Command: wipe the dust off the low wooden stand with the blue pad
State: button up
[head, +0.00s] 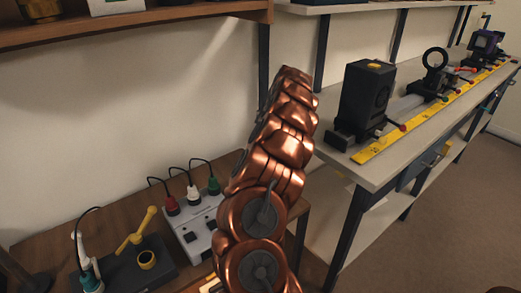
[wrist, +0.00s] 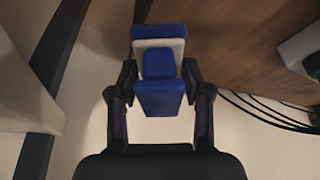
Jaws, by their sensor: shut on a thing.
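In the wrist view my gripper (wrist: 159,78) is shut on the blue pad (wrist: 160,98), a blue block with a pale grey-white part. The pad sits between the two dark fingers, with a pale surface behind it. In the head view my copper arm hides the gripper and the pad. I cannot pick out a separate low wooden stand for certain. A brown wooden surface (wrist: 245,45) fills the right of the wrist view, apart from the pad. No dust can be made out.
A wooden table (head: 35,240) at left in the head view bears a white box (head: 200,232) with cables and a dark plate with a yellow tool (head: 136,236). A long bench (head: 385,180) at right carries black devices and a yellow ruler. A wooden shelf (head: 150,17) hangs above.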

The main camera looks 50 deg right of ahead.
jog(key=shift+r, duration=0.75)
